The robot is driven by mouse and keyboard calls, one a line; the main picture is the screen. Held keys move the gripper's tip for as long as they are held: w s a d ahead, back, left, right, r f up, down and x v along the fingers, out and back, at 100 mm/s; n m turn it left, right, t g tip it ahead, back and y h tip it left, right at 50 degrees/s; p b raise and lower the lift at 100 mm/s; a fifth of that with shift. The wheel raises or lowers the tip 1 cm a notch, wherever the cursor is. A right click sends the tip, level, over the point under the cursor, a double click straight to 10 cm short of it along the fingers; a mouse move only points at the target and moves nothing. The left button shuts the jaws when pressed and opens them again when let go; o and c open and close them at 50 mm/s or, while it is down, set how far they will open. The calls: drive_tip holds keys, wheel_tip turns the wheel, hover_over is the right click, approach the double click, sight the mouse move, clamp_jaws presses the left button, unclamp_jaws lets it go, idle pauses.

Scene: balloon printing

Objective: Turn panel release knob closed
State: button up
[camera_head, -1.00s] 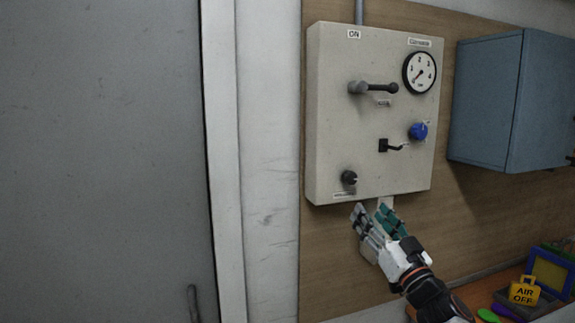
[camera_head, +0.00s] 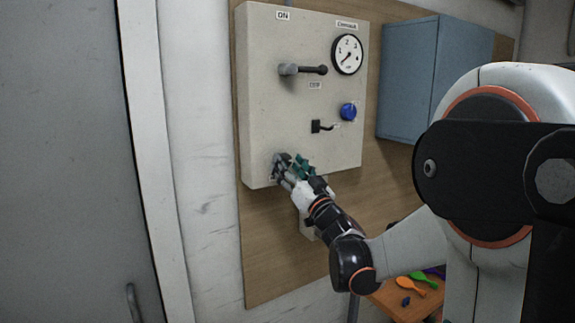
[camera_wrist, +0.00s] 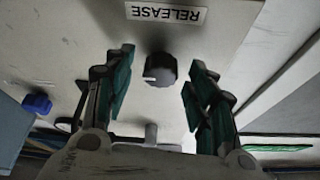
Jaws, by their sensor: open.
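The panel release knob (camera_wrist: 161,69) is a dark round knob on the panel face, shown in the wrist view below an upside-down RELEASE label (camera_wrist: 166,13). Its white mark points to the left in that view. My gripper (camera_wrist: 160,60) is open, with one green-padded finger on each side of the knob and a visible gap on both sides. In the head view my gripper (camera_head: 290,166) is at the lower left of the beige panel (camera_head: 262,100). Its fingers largely hide the knob there.
The panel also carries a grey lever (camera_head: 303,69), a gauge (camera_head: 347,54), a blue knob (camera_head: 348,112) and a small black switch (camera_head: 319,126). A blue cabinet (camera_head: 408,75) hangs to the right. A table (camera_head: 408,300) with colored items is at lower right.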

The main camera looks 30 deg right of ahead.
drive_tip(key=shift+w+r, duration=0.2)
drive_tip(key=shift+w, duration=0.3)
drive_tip(key=c, duration=1.1)
drive_tip(key=shift+o, duration=0.2)
